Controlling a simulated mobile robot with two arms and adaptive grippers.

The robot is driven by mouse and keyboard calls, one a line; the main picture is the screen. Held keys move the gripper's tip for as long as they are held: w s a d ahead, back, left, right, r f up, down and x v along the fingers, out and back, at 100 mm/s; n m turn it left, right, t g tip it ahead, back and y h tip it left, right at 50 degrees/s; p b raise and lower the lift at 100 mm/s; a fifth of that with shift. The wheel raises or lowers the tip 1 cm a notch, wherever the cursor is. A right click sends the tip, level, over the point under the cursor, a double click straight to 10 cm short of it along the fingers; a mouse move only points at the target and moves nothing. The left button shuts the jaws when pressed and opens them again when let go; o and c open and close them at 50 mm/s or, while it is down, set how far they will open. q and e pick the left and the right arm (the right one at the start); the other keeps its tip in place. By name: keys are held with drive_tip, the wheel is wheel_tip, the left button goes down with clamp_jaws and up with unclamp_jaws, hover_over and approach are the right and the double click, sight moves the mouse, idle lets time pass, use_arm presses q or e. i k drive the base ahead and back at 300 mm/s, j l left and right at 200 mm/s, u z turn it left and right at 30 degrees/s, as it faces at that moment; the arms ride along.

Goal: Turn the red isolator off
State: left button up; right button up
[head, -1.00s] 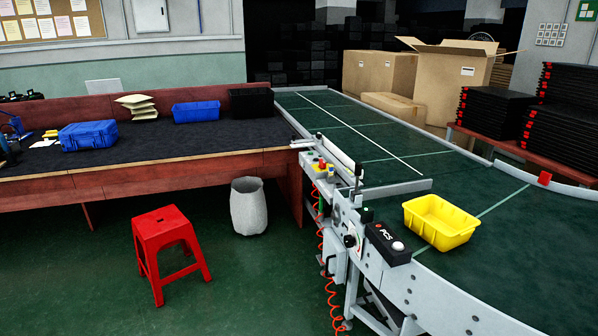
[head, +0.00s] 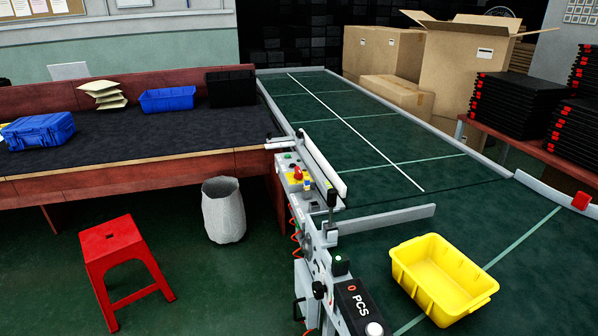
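The red isolator (head: 298,173) is a small red knob on a yellow plate, on the grey control panel at the conveyor's near left edge. A small blue part and a green button sit close to it on the same panel. It is too small to tell which way the knob is turned. Neither of my grippers is in view.
The curved green conveyor (head: 370,190) carries a yellow bin (head: 440,278). A black PCS box (head: 357,308) sits on its near edge. A workbench (head: 130,168) stands left, with a grey waste bin (head: 223,210) and a red stool (head: 122,262) on the floor. Green floor between them is clear.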

sight(298, 174)
drive_tip(key=i+j+z, duration=0.1)
drive_tip(key=i+j, duration=0.95)
drive_tip(key=j, duration=0.05)
